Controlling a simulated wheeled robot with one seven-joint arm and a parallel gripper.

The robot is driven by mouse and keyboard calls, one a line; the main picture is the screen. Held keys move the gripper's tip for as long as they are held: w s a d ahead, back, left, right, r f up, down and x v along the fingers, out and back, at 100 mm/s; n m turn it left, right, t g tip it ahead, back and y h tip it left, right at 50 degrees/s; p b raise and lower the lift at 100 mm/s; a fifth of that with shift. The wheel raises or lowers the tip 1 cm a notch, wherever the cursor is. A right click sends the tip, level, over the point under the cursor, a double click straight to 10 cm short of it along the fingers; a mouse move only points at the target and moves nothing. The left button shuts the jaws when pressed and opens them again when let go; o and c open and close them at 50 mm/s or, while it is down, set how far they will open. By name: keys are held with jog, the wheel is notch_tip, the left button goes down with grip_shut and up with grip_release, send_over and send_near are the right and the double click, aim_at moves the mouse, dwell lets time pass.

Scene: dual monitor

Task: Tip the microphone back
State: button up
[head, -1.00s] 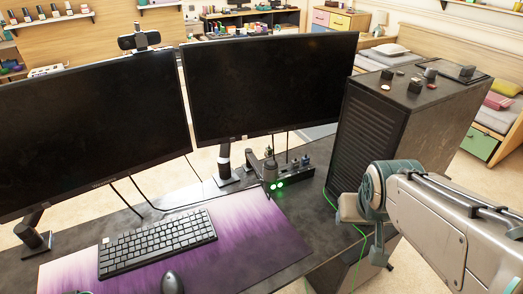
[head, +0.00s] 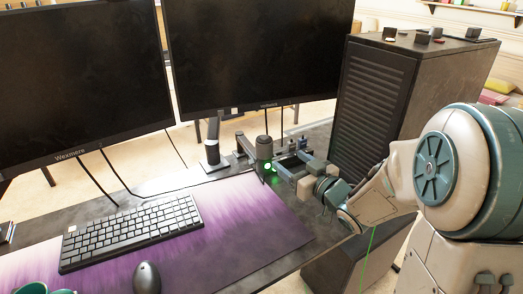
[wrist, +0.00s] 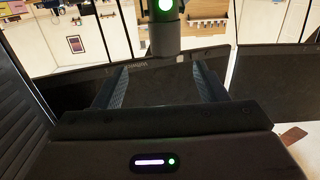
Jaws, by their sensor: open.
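The microphone (head: 264,148) is a dark grey upright cylinder with a glowing green light low on its front. The microphone (wrist: 165,38) shows there beyond the fingertips, near the top edge and roughly centred. Its lower mount is hard to make out behind my gripper.
The right monitor (head: 262,55) rises close behind the microphone. The keyboard (head: 132,231) and mouse (head: 147,277) lie on a purple desk mat (head: 235,225). The mat's right part is clear.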

aim_at(261, 141)
jog(key=shift+y, duration=0.4)
jog(key=x, duration=1.4)
jog(key=shift+s+a+f+b, duration=0.15)
jog(key=shift+a+b, duration=0.05)
jog(key=shift+b, duration=0.15)
jog(key=c, duration=1)
